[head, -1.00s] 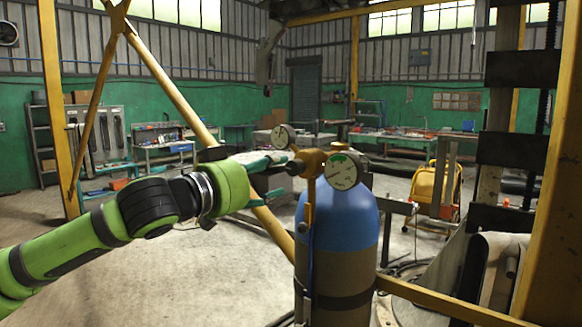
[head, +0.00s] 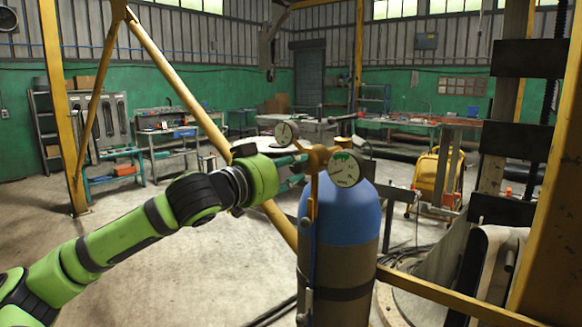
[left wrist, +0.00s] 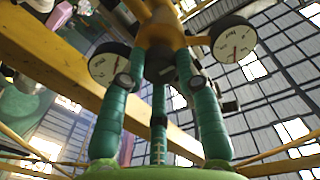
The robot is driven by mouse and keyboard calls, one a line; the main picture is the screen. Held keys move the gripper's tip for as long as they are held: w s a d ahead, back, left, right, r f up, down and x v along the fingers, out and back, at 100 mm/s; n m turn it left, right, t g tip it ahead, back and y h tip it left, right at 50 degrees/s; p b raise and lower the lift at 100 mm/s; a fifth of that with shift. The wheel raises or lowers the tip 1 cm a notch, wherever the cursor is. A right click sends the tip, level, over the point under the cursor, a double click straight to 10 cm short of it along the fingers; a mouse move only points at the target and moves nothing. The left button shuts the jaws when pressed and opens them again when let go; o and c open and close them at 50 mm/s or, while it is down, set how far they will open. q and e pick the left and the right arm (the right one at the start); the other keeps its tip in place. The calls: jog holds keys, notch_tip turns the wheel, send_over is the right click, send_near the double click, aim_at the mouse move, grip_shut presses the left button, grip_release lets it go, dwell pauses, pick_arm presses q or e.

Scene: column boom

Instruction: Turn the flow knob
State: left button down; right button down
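A blue-topped gas cylinder (head: 340,215) stands upright with a brass regulator (head: 317,157) and two round gauges on top. In the left wrist view the brass body (left wrist: 160,28) is above the fingers, with a dark knob (left wrist: 158,68) facing the camera, likely the flow knob. One gauge (left wrist: 110,62) is at its left, one (left wrist: 234,40) at its right. My left gripper (head: 304,167) reaches the regulator from the left. Its teal fingers surround the knob; whether they press on it cannot be told. The head view hides the knob. My right gripper is out of view.
A yellow diagonal brace (head: 180,85) runs behind my left arm. A yellow rail (head: 455,298) crosses beside the cylinder, and a heavy post (head: 553,195) stands at right. Cables (head: 272,314) lie on the floor. The floor at left is open.

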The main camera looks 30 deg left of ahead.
pick_arm(q)
jog(key=shift+r, duration=0.2)
jog(key=shift+r+m+p, duration=0.1)
jog(key=shift+m+p, duration=4.5)
jog(key=shift+m, duration=2.9)
jog(key=c, duration=1)
grip_release()
jog(key=shift+o, duration=0.5)
jog(key=shift+d, duration=0.1)
jog(key=shift+f, duration=0.2)
